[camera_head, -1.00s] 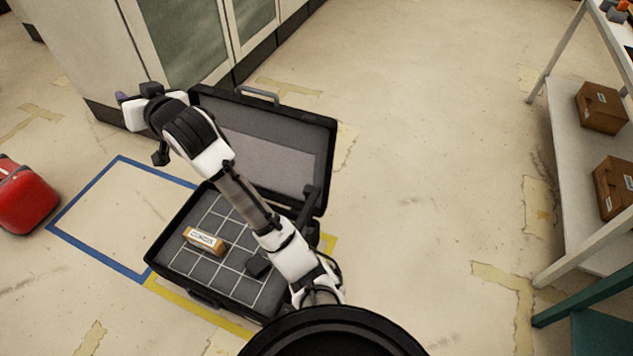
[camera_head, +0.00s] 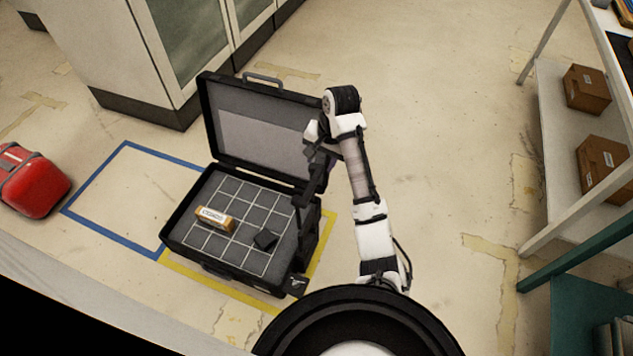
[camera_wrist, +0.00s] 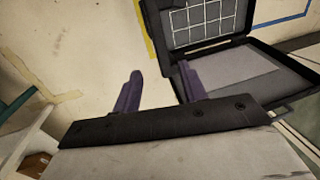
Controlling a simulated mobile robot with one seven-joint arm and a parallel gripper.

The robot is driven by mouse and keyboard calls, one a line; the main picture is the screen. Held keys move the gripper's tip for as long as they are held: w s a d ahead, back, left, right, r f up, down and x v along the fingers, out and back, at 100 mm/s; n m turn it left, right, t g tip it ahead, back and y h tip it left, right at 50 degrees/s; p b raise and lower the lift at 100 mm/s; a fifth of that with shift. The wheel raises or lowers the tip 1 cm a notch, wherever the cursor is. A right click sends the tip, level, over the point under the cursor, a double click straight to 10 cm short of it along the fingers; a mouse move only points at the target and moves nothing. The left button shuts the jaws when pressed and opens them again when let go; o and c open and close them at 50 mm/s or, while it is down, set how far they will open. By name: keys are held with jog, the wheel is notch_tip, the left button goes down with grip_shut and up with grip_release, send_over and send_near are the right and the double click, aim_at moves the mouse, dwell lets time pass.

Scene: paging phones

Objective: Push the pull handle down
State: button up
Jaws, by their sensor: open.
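A black hard case (camera_head: 215,262) stands open on the floor, its lid (camera_head: 262,140) raised at the back. Its dark pull handle (camera_head: 301,203) sticks up at the case's right side, near the lid's corner. My gripper (camera_head: 318,174) is close by the handle, above the right side; contact cannot be told because dark parts overlap. In the wrist view my gripper (camera_wrist: 158,88) shows two purple fingers spread apart, with only floor seen between them. The case's lid (camera_wrist: 235,72) and gridded inside lie to the right there. The handle is not clearly visible in that view.
A tan box (camera_head: 215,218) and a dark block (camera_head: 265,240) lie in the case. A cabinet (camera_head: 130,60) stands behind, a red case (camera_head: 35,185) at left, and a shelf (camera_head: 560,160) with cartons at right. Floor between case and shelf is clear.

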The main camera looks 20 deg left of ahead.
jog(key=f+b, duration=0.1)
jog(key=f, duration=0.2)
jog(key=a+f+b, duration=0.1)
jog(key=f, duration=0.2)
jog(key=a+f+b, duration=0.1)
jog(key=f, duration=0.3)
grip_shut()
